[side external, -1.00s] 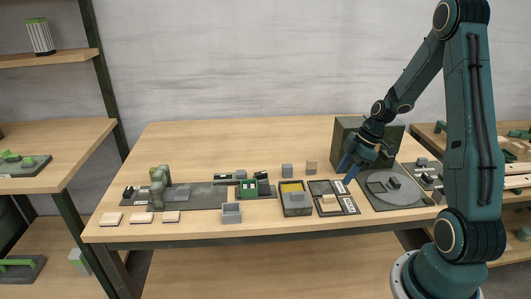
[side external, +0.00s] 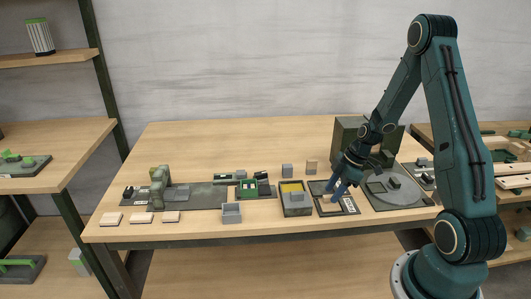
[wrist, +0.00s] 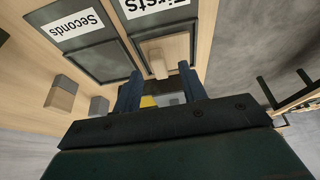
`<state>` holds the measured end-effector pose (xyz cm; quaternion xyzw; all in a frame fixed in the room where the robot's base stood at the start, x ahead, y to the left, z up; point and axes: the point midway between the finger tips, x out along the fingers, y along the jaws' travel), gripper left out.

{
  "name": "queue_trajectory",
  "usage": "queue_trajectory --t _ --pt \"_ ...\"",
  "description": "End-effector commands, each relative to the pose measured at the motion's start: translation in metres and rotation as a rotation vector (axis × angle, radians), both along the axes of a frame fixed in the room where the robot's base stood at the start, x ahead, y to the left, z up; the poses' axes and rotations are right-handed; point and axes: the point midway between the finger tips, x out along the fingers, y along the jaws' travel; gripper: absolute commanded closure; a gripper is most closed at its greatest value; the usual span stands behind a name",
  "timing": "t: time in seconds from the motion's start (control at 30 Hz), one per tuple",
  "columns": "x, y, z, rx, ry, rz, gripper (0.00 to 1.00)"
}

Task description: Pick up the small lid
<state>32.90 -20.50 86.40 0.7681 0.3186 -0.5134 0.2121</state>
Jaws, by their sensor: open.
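A pale wooden block (side external: 326,202), which may be the small lid, lies on a dark flat tray (side external: 350,206) near the table's front edge. In the wrist view, the wooden block (wrist: 168,50) lies on the panel labelled "Firsts", just beyond and between my fingertips. My gripper (side external: 335,188) is open and empty, tilted down over the tray, close to the block. Its two blue fingers (wrist: 158,82) stand apart in the wrist view. I cannot tell whether a finger touches the block. Several pale flat pieces (side external: 142,217) lie at the table's front left.
A grey bin with yellow inside (side external: 296,211) stands left of the tray. A round dark plate (side external: 402,198) with grey blocks lies to the right, before a green box (side external: 348,130). A brown block (side external: 311,167) and a grey block (side external: 287,170) stand behind. The back left table is clear.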

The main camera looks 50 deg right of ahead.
Motion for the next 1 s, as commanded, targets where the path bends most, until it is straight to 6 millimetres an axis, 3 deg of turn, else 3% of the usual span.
queue_trajectory --t 0.23,0.73,0.93,1.0 --pt "0.005 0.004 -0.016 -0.001 0.000 0.000 0.58" --pt "0.005 0.004 -0.016 -0.002 -0.001 -0.001 0.58" --pt "0.005 0.004 -0.016 -0.002 -0.001 -0.001 0.95" --pt "0.005 0.004 -0.016 -0.002 -0.001 -0.001 1.00"
